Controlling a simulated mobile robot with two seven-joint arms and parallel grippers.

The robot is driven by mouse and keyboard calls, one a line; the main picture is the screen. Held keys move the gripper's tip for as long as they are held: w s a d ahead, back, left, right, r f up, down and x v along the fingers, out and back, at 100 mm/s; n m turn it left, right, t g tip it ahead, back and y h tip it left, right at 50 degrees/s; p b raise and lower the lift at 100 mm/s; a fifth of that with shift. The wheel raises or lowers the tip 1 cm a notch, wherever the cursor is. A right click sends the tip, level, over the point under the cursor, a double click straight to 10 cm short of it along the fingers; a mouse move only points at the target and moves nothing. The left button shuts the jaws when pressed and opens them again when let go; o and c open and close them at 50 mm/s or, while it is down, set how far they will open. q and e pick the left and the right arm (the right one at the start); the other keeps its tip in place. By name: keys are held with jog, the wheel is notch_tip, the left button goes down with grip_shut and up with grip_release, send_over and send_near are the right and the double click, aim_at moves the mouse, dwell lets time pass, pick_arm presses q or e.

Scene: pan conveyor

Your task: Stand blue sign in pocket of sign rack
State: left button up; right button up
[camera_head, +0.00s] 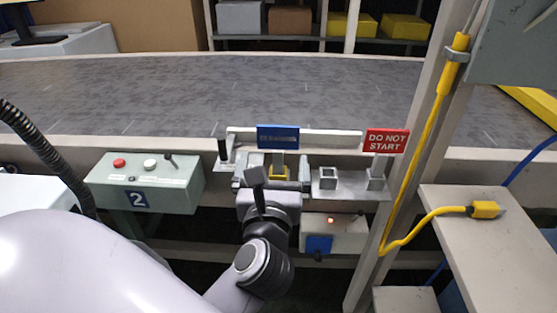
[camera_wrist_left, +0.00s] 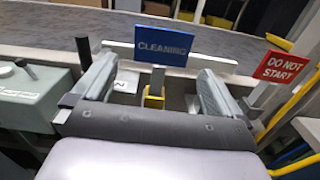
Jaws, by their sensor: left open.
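The blue sign (camera_head: 278,137), lettered "CLEANING" in the left wrist view (camera_wrist_left: 160,45), stands upright on a grey post with yellow at its foot. My left gripper (camera_head: 271,172) is open, its two fingers to either side of the post, below the sign's panel. In the left wrist view the gripper (camera_wrist_left: 157,77) shows a clear gap between each finger and the post. The grey sign rack (camera_head: 350,193) is to the right. It has an empty square pocket (camera_head: 328,177) and, farther right, a pocket holding the red "DO NOT START" sign (camera_head: 386,141). My right gripper is out of view.
A conveyor belt (camera_head: 200,90) runs behind the signs. A green control box (camera_head: 145,183) with buttons and a lever stands at left. A box with a red light (camera_head: 335,235) is below the rack. A slanted post and yellow cable (camera_head: 425,130) rise at right.

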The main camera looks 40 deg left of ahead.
aim_at(278, 143)
pick_arm(q)
jog(key=shift+f+x, duration=0.15)
jog(key=shift+x, duration=1.65)
jog(key=shift+f+x, duration=0.2)
jog(key=shift+x, duration=1.6)
jog(key=shift+w+d, duration=0.1)
jog(key=shift+d, duration=0.05)
jog(key=c, duration=0.8)
